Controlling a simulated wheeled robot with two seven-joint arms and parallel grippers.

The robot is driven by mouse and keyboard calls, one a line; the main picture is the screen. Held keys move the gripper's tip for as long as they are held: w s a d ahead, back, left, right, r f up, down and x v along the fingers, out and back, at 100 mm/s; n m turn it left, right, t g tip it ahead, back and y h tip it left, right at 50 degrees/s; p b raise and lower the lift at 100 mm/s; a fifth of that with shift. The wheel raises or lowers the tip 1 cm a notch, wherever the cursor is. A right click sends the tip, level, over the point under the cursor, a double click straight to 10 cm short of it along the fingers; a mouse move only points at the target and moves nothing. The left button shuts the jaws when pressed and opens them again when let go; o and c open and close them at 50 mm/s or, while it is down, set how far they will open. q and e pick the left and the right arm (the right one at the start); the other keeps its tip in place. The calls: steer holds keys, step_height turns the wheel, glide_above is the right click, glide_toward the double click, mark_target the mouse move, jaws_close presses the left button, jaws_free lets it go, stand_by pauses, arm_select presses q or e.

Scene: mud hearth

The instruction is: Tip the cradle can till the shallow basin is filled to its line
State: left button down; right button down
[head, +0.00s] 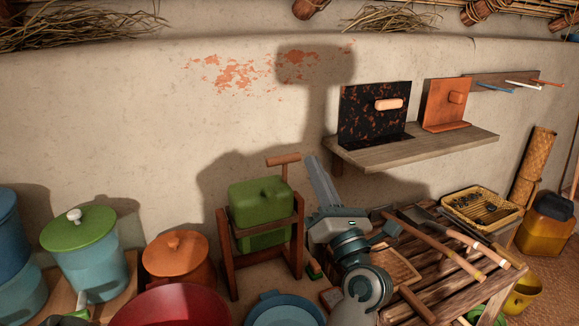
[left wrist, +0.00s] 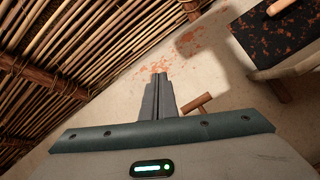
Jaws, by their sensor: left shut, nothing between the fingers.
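The cradle can (head: 262,205) is green and sits roughly level in a brown wooden cradle (head: 226,262). A wooden handle (head: 283,160) rises above it; this handle also seems to show in the left wrist view (left wrist: 198,104), right of the fingers. My left gripper (head: 314,165) is shut and empty, fingers pointing up, just right of the handle and apart from it in the picture. It also shows in the left wrist view (left wrist: 160,82). A blue basin (head: 284,310), likely the shallow basin, is cut off by the bottom edge; its line and fill level cannot be made out. My right gripper is not seen.
A red bowl (head: 172,306), an orange lidded pot (head: 175,255) and a green-lidded blue pot (head: 85,262) stand left. A slatted table (head: 450,270) with long-handled tools stands right. A wall shelf (head: 415,150) juts out above it.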

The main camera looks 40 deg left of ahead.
arm_select(q)
steer(key=shift+w+a+f+n+g+h, duration=0.3)
steer(key=shift+f+n+g+h, duration=0.45)
steer(key=shift+n+h, duration=0.3)
steer(key=shift+w+a+f+n+g+h, duration=0.25)
steer(key=shift+f+n+g+h, duration=0.35)
steer(key=shift+f+n+h, duration=0.35)
steer(key=shift+w+a+f+n+g+h, duration=0.25)
steer(key=shift+f+n+g+h, duration=0.45)
steer(key=shift+n+h, duration=0.35)
